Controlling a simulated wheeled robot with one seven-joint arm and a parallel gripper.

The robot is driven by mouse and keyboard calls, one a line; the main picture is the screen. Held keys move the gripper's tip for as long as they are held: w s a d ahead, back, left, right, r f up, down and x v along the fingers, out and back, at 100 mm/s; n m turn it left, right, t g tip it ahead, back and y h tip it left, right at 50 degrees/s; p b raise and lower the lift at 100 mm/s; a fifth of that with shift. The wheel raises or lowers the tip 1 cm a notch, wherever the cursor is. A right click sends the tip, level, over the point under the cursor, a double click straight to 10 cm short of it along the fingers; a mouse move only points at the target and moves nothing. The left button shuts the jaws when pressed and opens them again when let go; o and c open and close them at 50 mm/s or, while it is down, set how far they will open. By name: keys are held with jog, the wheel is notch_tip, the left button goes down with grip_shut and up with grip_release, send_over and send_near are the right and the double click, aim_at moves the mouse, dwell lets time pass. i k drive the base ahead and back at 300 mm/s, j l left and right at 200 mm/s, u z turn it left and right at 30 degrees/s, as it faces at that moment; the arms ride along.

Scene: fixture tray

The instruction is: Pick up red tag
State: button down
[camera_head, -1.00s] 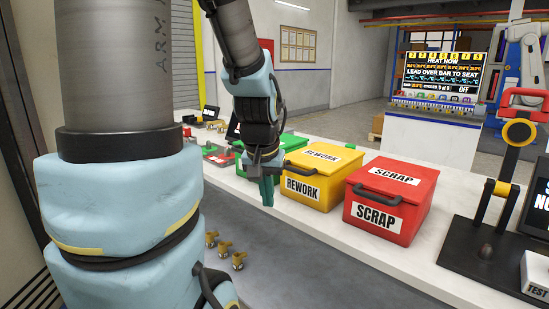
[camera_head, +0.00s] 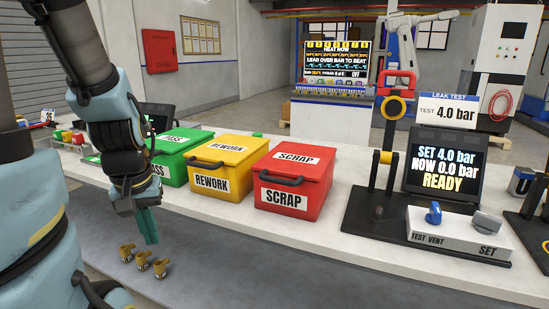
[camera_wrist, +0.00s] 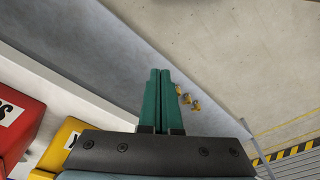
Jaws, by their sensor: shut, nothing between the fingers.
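I cannot make out a red tag for certain in any view. Small red and green items (camera_head: 72,136) stand at the far left of the white bench, too small to identify. My gripper (camera_head: 152,242) is shut and empty, with its green fingers pointing down in front of the green PASS bin. In the wrist view the two fingers (camera_wrist: 160,72) lie side by side.
Several lidded bins stand on the bench (camera_head: 345,235): green PASS (camera_head: 176,168), yellow REWORK (camera_head: 228,158), red SCRAP (camera_head: 312,170). A leak test station (camera_head: 460,225) is to their right. Three brass fittings (camera_head: 143,260) lie on the grey surface below the gripper.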

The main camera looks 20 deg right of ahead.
aim_at(78, 138)
jog(key=i+j, duration=0.2)
jog(key=j, duration=0.2)
jog(key=i+j, duration=0.15)
jog(key=j, duration=0.25)
jog(key=i+j, duration=0.2)
jog(key=j, duration=0.2)
jog(key=i+j, duration=0.15)
jog(key=j, duration=0.2)
jog(key=i+j+u, duration=0.1)
jog(key=j, duration=0.3)
jog(key=i+j, duration=0.5)
jog(key=j, duration=0.25)
